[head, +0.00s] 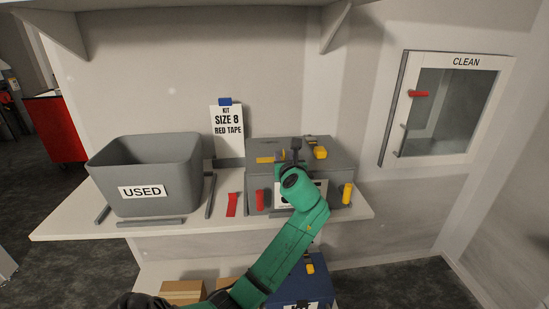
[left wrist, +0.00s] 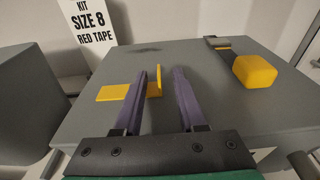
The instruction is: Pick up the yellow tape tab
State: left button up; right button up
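The yellow tape tab lies on the lid of the grey box. In the left wrist view it has a flat strip (left wrist: 112,93) left of the fingers and an upright flap (left wrist: 155,81) between them. In the head view the strip (head: 265,159) shows left of my left gripper (head: 296,147). In the left wrist view my left gripper (left wrist: 160,72) is open, with a finger on each side of the flap. The flap is nearer the left finger, with a clear gap to the right finger. My right gripper is not in view.
The grey box (head: 337,187) stands on a white shelf (head: 70,219). A yellow block on a dark strap (left wrist: 256,71) is on the lid's right. A grey USED bin (head: 186,168) stands left, with a red tag (head: 232,204) between. A sign (head: 227,135) is behind.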

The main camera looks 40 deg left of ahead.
pick_arm(q)
jog(key=shift+d, duration=0.1)
grip_shut()
jog(key=shift+r, duration=0.1)
